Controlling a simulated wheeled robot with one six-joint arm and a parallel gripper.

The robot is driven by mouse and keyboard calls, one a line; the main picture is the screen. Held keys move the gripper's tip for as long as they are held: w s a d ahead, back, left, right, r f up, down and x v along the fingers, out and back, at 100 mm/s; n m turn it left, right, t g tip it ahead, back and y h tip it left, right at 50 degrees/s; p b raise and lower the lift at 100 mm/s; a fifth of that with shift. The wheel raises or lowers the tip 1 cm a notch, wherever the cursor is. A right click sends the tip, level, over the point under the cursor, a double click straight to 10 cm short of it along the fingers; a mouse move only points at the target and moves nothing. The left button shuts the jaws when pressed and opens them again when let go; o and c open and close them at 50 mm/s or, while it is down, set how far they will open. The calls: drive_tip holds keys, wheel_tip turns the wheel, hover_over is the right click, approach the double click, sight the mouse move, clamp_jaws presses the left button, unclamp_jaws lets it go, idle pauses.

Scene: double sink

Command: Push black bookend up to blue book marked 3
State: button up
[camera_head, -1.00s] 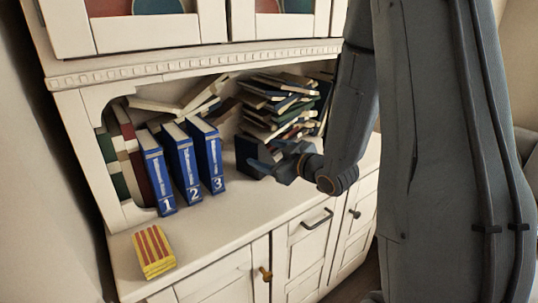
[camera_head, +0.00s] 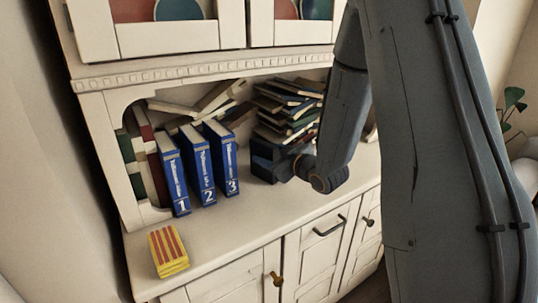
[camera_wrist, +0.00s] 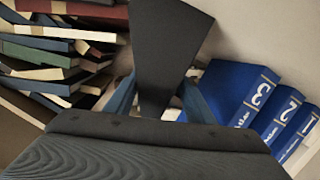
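The black bookend (camera_head: 262,160) stands on the cabinet shelf, just right of the blue book marked 3 (camera_head: 226,160), with a narrow gap between them. Book 3 also shows in the wrist view (camera_wrist: 232,88), to the right of the bookend. My gripper (camera_head: 285,164) is at the right side of the bookend and partly hides it. In the wrist view the bookend's dark plate (camera_wrist: 168,45) rises between my two fingers (camera_wrist: 160,98), which are apart. Whether they touch the plate is unclear.
Blue books marked 2 (camera_head: 198,165) and 1 (camera_head: 173,176) stand left of book 3. A messy book pile (camera_head: 287,112) lies behind the bookend. A yellow-and-red box (camera_head: 168,252) sits at the front left. The counter in front of the books is clear.

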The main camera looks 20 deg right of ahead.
clamp_jaws()
drive_tip(key=shift+s+a, duration=0.1)
drive_tip(key=shift+a, duration=0.05)
drive_tip(key=shift+s+a+f, duration=0.1)
drive_tip(key=shift+s+a, duration=0.4)
drive_tip(key=shift+a, duration=0.95)
drive_tip(key=shift+s+a+r, duration=0.1)
drive_tip(key=shift+s+a, duration=0.35)
drive_tip(key=shift+a, duration=1.05)
drive_tip(key=shift+s+a+f, duration=0.1)
drive_tip(key=shift+s+a, duration=0.4)
drive_tip(key=shift+a, duration=0.95)
drive_tip(key=shift+o, duration=2.4)
unclamp_jaws()
drive_tip(key=v, duration=0.7)
drive_tip(key=shift+s+d+b, duration=0.15)
drive_tip(key=shift+s+b, duration=0.2)
drive_tip(key=shift+b, duration=0.1)
